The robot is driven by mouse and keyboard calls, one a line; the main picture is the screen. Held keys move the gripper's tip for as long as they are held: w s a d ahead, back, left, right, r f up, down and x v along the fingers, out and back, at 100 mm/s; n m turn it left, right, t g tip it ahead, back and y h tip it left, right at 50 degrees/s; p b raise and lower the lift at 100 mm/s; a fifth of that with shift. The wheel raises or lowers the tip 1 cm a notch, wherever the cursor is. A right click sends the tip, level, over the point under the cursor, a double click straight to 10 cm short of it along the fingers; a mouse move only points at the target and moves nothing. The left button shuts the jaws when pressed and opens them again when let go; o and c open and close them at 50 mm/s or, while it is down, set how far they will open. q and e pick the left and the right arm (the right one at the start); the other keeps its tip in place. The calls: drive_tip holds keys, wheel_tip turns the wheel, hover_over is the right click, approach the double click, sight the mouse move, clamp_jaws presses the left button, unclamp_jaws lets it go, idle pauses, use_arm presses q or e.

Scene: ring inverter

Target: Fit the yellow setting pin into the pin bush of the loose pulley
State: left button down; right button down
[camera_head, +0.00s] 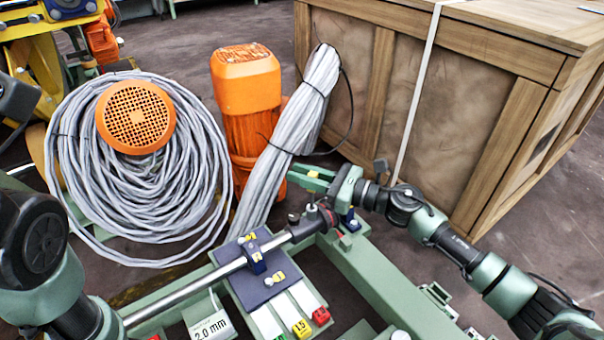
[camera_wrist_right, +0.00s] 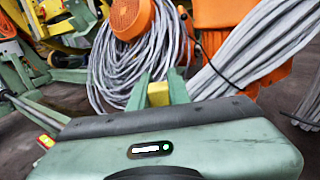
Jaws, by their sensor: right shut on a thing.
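My right gripper (camera_head: 306,179) is raised beyond the far end of the metal shaft, its green fingers reaching left. It is shut on a small yellow piece (camera_head: 313,174), which looks like the setting pin. In the right wrist view the yellow piece (camera_wrist_right: 158,93) sits between the two green fingers (camera_wrist_right: 157,88). I cannot make out the pin bush. My left arm shows at the left edge; its gripper is out of view.
The shaft (camera_head: 190,290) runs over a green frame (camera_head: 375,280). A navy plate (camera_head: 262,292) carries a blue block and yellow parts. White strips with yellow and red tags lie in front. Grey cable coils (camera_head: 200,150), an orange motor (camera_head: 246,85) and a wooden crate (camera_head: 450,90) stand behind.

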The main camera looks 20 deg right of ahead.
drive_tip(key=shift+f+b, duration=0.45)
drive_tip(key=shift+f, duration=0.15)
drive_tip(key=shift+f+b, duration=2)
drive_tip(key=shift+f, duration=0.15)
drive_tip(key=c, duration=1.3)
unclamp_jaws()
drive_tip(key=shift+o, duration=0.2)
drive_tip(key=p+v, duration=0.3)
drive_tip(key=v, duration=0.5)
